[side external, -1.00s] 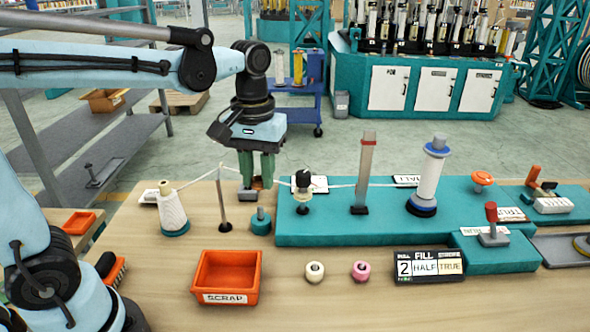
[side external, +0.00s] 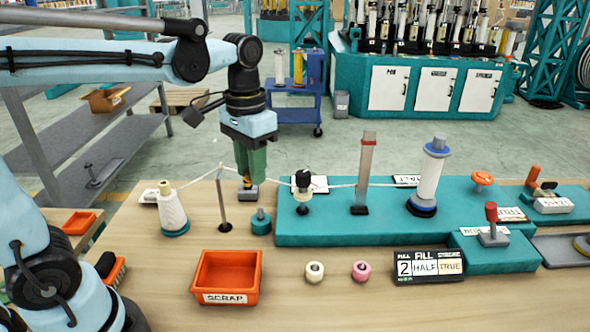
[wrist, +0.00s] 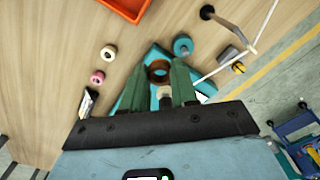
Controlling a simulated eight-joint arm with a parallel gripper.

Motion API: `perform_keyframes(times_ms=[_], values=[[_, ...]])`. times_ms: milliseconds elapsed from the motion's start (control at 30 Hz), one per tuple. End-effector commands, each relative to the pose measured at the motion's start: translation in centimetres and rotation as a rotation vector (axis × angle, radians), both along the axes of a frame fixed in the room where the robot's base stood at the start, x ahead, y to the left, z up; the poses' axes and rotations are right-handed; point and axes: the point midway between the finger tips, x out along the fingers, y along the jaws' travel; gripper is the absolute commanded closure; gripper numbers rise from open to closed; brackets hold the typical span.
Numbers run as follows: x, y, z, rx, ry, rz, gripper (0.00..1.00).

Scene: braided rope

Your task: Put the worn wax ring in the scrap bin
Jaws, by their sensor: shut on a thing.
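The worn wax ring is the dark brown ring (wrist: 159,71) between my fingertips in the wrist view. My gripper (wrist: 160,80) is shut on it, with a green finger on either side.
A cream ring (side external: 314,271) and a pink ring (side external: 361,270) lie right of the bin. The teal platform (side external: 340,225) is to the right.

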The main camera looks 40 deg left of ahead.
Motion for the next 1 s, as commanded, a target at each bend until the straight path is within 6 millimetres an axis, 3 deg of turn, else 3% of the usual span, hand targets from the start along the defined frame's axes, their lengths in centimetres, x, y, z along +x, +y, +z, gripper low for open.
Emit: perform_keyframes(times_ms=[133, 500, 667, 1000], values=[[-1.8, -0.9, -1.4, 0.000, 0.000, -0.045, 1.00], [-9.1, -3.2, -7.2, 0.000, 0.000, -0.226, 1.00], [-10.1, -3.4, -8.3, 0.000, 0.000, -0.251, 1.00], [-10.0, -3.4, -11.7, 0.000, 0.000, -0.251, 1.00]])
